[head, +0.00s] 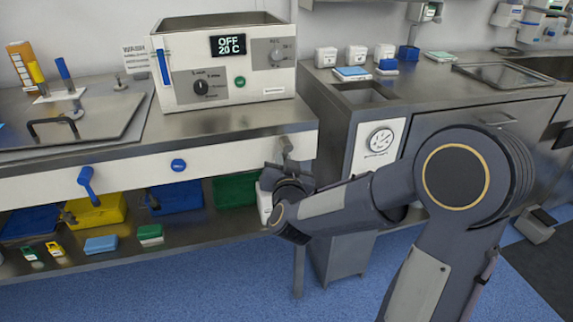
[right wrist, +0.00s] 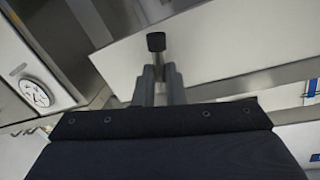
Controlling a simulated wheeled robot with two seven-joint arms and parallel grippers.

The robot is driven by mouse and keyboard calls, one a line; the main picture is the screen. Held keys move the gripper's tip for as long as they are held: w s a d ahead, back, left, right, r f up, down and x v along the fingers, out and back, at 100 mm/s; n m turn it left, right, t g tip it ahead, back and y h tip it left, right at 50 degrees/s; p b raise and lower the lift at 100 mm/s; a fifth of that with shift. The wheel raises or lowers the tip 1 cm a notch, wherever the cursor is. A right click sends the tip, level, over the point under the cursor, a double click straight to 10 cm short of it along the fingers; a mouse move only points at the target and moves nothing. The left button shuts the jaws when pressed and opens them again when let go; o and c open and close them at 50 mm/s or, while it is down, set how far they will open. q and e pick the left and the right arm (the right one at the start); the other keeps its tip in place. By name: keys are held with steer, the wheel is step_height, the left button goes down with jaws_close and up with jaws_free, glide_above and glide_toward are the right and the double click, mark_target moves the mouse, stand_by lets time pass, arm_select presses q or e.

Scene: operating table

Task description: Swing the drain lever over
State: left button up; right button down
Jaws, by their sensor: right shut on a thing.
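In the head view a small grey fitting (head: 286,145), which looks like this lever, sits at the right end of the white front panel below the worktop. My right gripper (head: 284,172) is just below it, partly hidden by my own wrist. In the right wrist view its two grey fingers (right wrist: 157,82) are close together on the lever. My left gripper is not in view.
A white heated bath unit (head: 228,70) reading OFF 20 C stands on the worktop above. A blue lever (head: 87,180) and blue knob (head: 178,165) are on the panel further left. A steel cabinet with a round dial (head: 380,139) stands right.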

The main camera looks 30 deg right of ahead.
steer(key=m, duration=0.2)
steer(key=a+m+y+b, duration=0.1)
steer(key=m, duration=0.1)
steer(key=r+m, duration=0.1)
steer(key=shift+w+a+m+g, duration=0.15)
steer(key=shift+m+g, duration=0.15)
steer(key=shift+m, duration=0.1)
steer(key=shift+a+r+m+y+b, duration=0.1)
steer(key=shift+r+m+y+b, duration=0.25)
steer(key=shift+m, duration=0.4)
steer(key=shift+a+r+m+y+b, duration=0.1)
steer(key=shift+r+m+y+b, duration=0.2)
steer(key=shift+m, duration=0.5)
steer(key=shift+a+r+m+y+b, duration=0.1)
steer(key=shift+r+m+y+b, duration=0.1)
steer(key=shift+m+y+b, duration=0.4)
steer(key=shift+m+h, duration=0.25)
steer(key=c, duration=1.5)
jaws_free()
steer(key=p+v, duration=0.2)
steer(key=v, duration=0.5)
steer(key=shift+s+p, duration=0.35)
